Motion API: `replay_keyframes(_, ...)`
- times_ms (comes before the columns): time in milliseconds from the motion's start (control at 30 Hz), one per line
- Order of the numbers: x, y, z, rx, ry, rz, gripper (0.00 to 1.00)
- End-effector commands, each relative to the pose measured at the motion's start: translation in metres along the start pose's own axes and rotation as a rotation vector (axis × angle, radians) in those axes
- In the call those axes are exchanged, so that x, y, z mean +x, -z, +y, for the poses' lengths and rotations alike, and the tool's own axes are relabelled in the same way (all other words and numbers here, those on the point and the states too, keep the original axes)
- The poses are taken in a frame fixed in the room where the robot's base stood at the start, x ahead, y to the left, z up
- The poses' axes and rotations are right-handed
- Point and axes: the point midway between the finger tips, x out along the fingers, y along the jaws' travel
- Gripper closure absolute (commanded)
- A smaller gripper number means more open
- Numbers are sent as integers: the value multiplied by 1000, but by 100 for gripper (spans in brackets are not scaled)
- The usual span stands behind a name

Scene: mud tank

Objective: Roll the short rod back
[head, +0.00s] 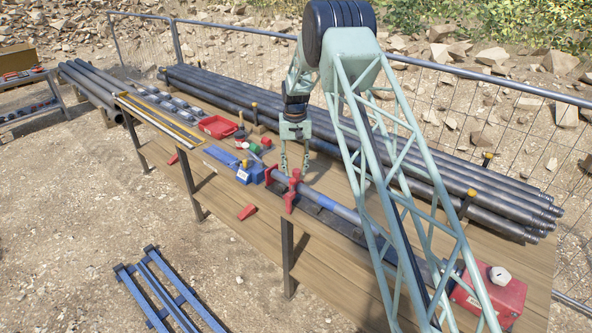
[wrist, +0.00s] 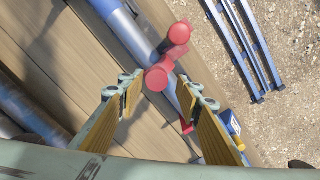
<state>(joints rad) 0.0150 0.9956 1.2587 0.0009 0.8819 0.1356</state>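A grey rod with a blue band (head: 325,202), which looks like the short rod, lies along the front part of the wooden bench and passes a red clamp (head: 292,192). In the wrist view the rod (wrist: 125,30) runs from the upper left down past the red clamp (wrist: 158,75). My gripper (head: 295,168) points down near the rod's left end, at the clamp. In the wrist view my gripper (wrist: 158,90) has its two yellow-padded fingers spread apart with nothing held between them. The exact gap between fingertips and rod cannot be told.
A stack of long grey pipes (head: 355,135) lies along the bench's back. A red box (head: 490,298) stands at the right end. A blue rack (head: 165,290) lies on the ground.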

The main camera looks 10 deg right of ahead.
Motion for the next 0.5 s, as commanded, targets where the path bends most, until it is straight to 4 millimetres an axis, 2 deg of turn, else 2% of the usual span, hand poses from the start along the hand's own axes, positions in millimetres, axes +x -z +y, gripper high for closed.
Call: replay_keyframes(500,-5,-2,1,0,-1,-4,66)
